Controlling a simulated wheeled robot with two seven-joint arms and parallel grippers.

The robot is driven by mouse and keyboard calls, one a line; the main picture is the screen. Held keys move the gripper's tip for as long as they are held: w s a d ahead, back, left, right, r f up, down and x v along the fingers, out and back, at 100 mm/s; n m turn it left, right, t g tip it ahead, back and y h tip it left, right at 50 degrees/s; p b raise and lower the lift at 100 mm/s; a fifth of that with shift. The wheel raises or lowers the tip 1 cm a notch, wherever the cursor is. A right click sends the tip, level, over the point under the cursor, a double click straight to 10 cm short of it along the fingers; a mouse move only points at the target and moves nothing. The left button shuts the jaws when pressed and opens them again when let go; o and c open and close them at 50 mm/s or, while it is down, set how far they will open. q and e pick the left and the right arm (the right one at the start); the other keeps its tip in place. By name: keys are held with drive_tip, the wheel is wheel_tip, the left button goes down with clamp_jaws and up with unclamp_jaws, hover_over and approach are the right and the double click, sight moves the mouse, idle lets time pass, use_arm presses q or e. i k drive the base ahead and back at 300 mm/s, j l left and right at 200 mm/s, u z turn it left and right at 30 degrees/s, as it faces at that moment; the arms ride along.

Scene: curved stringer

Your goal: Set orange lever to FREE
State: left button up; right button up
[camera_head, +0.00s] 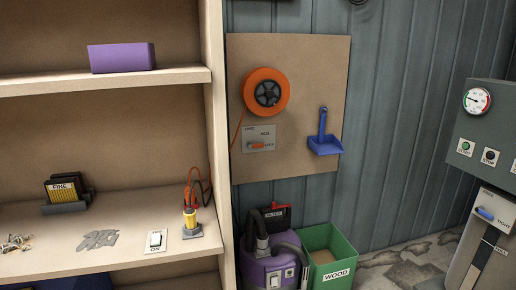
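The orange lever (255,146) is small and sits on a grey plate (249,135) on a brown wall board (320,75). It lies roughly level across the lower part of the plate. Small labels are printed on the plate: one at the upper left seems to read FREE, and one at the right seems to read OFF. The lettering is too small to be sure, and I cannot tell which label the lever points to. An orange reel (252,86) with a dark hub hangs just above the plate. Neither of my grippers is in view.
A blue dustpan (325,142) hangs right of the plate. A wooden shelf unit (214,110) stands close on the left. Below are a purple vacuum (258,268) and a green WOOD bin (342,252). A grey machine (503,122) stands at right.

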sight(250, 146)
drive_tip(key=i+l, duration=2.15)
drive_tip(key=i+j+u, duration=0.05)
drive_tip(key=i+j, duration=0.05)
drive_tip(key=i, duration=0.05)
